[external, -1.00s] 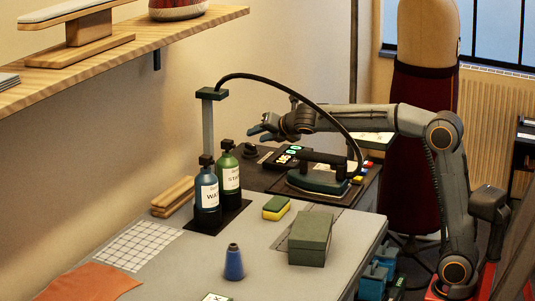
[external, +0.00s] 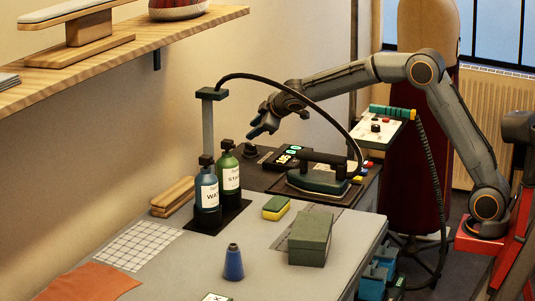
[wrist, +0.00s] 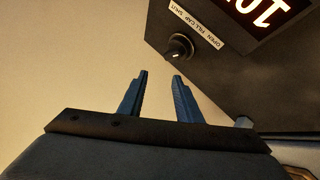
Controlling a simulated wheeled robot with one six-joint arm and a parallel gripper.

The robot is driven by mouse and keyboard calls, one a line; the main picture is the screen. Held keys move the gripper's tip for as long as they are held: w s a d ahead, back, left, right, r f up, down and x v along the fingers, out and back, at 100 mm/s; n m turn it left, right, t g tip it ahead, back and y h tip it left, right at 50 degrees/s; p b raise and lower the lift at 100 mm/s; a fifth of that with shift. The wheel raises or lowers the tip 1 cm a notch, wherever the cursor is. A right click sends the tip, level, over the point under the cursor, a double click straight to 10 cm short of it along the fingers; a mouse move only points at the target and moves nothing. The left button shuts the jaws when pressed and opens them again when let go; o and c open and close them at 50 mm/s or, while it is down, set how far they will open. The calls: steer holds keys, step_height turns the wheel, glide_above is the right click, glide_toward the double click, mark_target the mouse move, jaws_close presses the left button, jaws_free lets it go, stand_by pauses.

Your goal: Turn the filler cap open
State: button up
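The filler cap is a small dark round knob (wrist: 179,48) on a dark panel in the wrist view, beside a white label reading OPEN, FILL CAP and SHUT, seen upside down. The knob also shows in the external view (external: 250,151) at the back left of the dark station, behind the bottles. My gripper (external: 254,130) hangs above and near the knob, pointing down and to the left. In the wrist view its two blue fingers (wrist: 160,76) are apart with nothing between them. The knob is beyond the fingertips, untouched. Which way it is set is too small to tell.
A lit display (wrist: 262,14) is beside the knob. The iron (external: 318,178) rests right of it under a curved black hose (external: 318,103). A blue bottle (external: 206,190) and a green bottle (external: 229,172) stand in front. The wall is close behind.

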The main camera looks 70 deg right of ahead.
mark_target(249, 143)
steer(key=shift+w+d+f+m+g+p, duration=0.15)
steer(key=shift+w+d+f+m+p, duration=0.6)
steer(key=shift+m+p, duration=1.05)
steer(key=shift+w+d+f+m+g+p, duration=0.35)
steer(key=shift+f+m+p, duration=0.95)
steer(key=shift+p, duration=0.85)
steer(key=shift+w+d+f+m+p, duration=0.4)
steer(key=shift+w+f+m+p, duration=0.35)
steer(key=shift+m+p, duration=1.1)
steer(key=shift+s, duration=0.1)
steer(key=shift+f, duration=0.1)
jaws_close()
